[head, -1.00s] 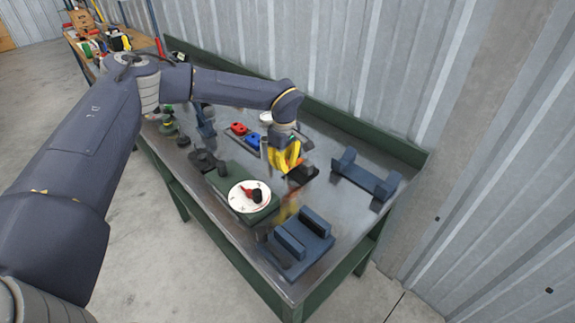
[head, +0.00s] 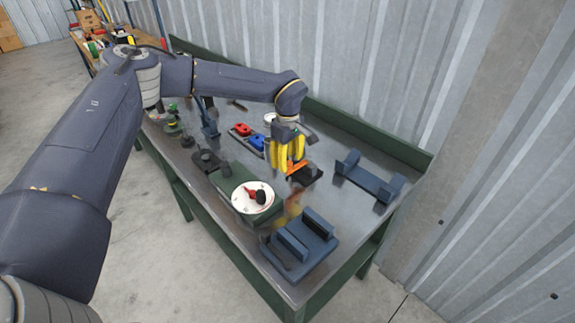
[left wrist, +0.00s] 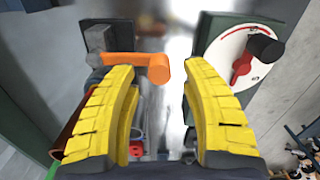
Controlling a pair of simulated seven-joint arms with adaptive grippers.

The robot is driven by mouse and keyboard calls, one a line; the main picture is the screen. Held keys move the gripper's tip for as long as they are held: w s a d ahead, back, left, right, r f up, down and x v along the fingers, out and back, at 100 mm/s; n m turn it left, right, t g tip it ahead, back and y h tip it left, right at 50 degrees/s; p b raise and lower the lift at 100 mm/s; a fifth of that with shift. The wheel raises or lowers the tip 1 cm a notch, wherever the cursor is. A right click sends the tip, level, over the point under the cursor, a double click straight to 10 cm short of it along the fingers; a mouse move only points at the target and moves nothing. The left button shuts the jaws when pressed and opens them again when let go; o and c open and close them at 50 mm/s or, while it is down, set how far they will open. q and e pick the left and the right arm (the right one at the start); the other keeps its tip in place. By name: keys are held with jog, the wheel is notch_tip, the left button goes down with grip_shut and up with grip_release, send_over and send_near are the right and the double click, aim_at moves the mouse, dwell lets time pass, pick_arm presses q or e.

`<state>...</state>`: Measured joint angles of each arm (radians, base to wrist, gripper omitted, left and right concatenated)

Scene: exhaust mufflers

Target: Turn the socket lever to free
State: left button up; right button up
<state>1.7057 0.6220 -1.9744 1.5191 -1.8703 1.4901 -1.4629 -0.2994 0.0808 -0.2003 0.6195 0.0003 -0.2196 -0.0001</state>
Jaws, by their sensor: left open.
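An orange lever (left wrist: 140,64) sticks out sideways from a grey fitting (left wrist: 97,40) on a dark plate, in the left wrist view. In the head view the orange lever (head: 298,167) shows just beside the gripper's fingertips. My left gripper (head: 287,170) points down at it with yellow fingers apart. In the left wrist view the open gripper (left wrist: 158,68) has the lever's rounded free end between its fingertips, nearer the left one; contact cannot be told. My right gripper is not seen.
A white dial (head: 243,203) with a red pointer and black knob sits on a green box near the front edge. A dark blue cradle (head: 317,225) stands at the front right, a dark bracket (head: 365,180) behind it. Red and blue blocks (head: 243,129) lie behind the gripper.

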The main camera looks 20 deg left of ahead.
pick_arm(q)
notch_tip(320, 180, up, 10)
jog(key=shift+f, duration=0.2)
dwell(0.6)
